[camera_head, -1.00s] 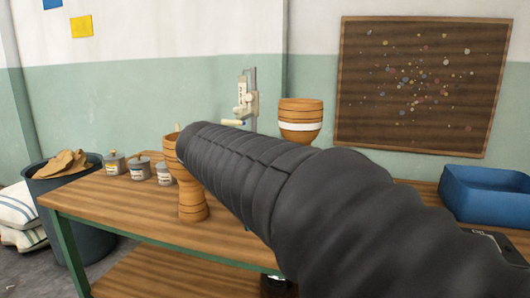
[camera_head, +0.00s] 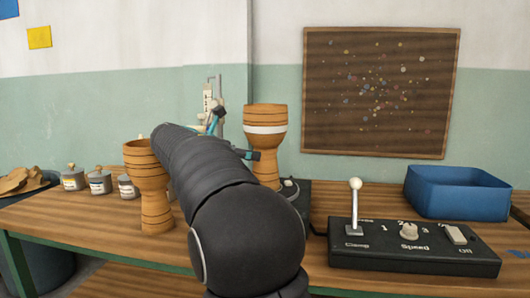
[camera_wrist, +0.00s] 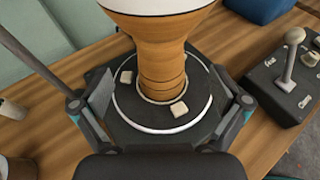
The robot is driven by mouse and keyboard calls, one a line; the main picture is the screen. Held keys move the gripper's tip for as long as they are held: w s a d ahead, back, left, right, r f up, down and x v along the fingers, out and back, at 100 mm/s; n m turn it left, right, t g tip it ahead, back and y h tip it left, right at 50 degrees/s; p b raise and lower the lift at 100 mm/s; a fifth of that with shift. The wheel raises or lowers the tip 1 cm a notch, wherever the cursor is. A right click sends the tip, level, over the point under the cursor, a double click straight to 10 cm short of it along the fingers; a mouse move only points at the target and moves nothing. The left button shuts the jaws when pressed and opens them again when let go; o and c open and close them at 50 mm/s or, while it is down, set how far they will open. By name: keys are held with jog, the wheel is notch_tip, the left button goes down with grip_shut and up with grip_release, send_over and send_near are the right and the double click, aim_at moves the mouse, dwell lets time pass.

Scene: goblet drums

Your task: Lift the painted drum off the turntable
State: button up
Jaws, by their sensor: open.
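The painted drum (camera_head: 266,117), a wooden goblet with a white band, stands upright at the back of the bench. In the wrist view its stem and foot (camera_wrist: 161,75) rest on the dark turntable (camera_wrist: 147,122), which has a white ring. Pale clamp blocks (camera_wrist: 179,109) sit around the foot, with small gaps visible. My gripper (camera_wrist: 160,95) is open, one finger on each side of the drum's lower stem, apart from it. In the head view my arm hides part of the gripper (camera_head: 234,138) and most of the turntable.
A control box (camera_head: 410,247) with a clamp lever and speed knob sits at the front right, with a blue bin (camera_head: 457,194) behind it. A plain drum (camera_head: 156,200) stands left of my arm, with several small cans (camera_head: 100,181) further left. A gauge stand (camera_head: 208,103) rises behind.

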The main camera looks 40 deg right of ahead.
aim_at(263, 154)
jog(key=shift+b+x, duration=0.5)
jog(key=shift+x, duration=3.5)
jog(key=shift+r, duration=0.1)
jog(key=c, duration=1.6)
jog(key=shift+r, duration=0.1)
jog(key=shift+c, duration=1.1)
jog(key=shift+r, duration=0.1)
